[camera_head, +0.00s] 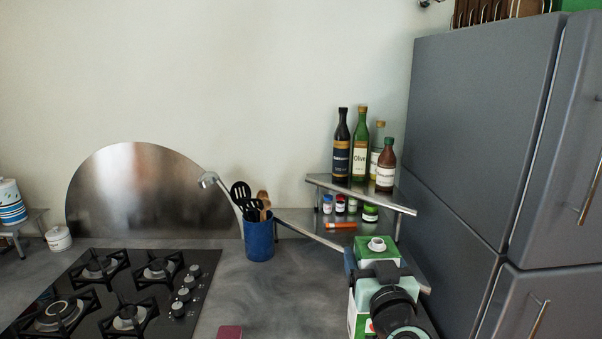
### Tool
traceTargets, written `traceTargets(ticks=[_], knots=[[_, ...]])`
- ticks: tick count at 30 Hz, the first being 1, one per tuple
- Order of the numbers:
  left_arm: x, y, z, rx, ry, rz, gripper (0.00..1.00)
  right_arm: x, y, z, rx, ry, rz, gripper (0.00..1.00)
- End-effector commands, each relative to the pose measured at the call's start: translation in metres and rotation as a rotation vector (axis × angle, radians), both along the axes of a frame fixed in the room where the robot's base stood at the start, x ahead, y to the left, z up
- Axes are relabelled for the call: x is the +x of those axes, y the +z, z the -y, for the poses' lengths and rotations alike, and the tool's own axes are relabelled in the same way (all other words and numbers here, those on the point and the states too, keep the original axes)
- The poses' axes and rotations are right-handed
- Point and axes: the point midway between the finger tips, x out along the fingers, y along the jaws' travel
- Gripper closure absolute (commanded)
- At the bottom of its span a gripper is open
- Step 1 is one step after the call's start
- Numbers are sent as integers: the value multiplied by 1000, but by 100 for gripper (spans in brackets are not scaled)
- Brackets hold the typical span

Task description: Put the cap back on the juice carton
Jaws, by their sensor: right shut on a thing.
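The juice carton (371,253), green and white, is upright at the lower right, in front of the small metal shelf. A small white round piece (377,243) is on its top; I cannot tell whether it is the cap or the bare spout. My right gripper (378,267) is in front of the carton, with its dark fingers at the carton's upper sides, shut on it. The gripper and wrist hide much of the carton's front. No separate loose cap can be made out. My left gripper is not in view.
A metal shelf (398,205) with bottles and small jars stands behind the carton. A blue utensil pot (259,240) is left of it, then a gas hob (190,327). A grey fridge (475,130) closes off the right. Counter between hob and carton is mostly clear.

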Motion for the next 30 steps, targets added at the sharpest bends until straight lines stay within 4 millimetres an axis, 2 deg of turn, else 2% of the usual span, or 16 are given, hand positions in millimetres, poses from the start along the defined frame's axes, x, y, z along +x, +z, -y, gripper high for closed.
traceTargets(ticks=[1, 3, 8, 9, 14, 17, 20, 27, 30], knots=[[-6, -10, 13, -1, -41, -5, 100, 0, 4, 0, 1, -1, 9, 100], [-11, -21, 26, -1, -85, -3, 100, 0, 4, 0, 1, -1, 9, 100], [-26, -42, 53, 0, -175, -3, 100, 0, 4, 0, 1, -1, 9, 100], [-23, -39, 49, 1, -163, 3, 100, -1, -6, 2, -2, -4, 4, 100], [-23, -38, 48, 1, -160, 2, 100, -5, -33, 5, -4, -6, 4, 100], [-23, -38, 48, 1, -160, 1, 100, -8, -58, 7, -4, -7, 3, 100], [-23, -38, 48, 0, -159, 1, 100, -12, -95, 10, -6, -9, -1, 100], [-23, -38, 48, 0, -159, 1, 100, -27, -216, 22, -4, -17, -10, 100], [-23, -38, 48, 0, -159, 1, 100, -31, -258, 27, -2, -21, -9, 100]])
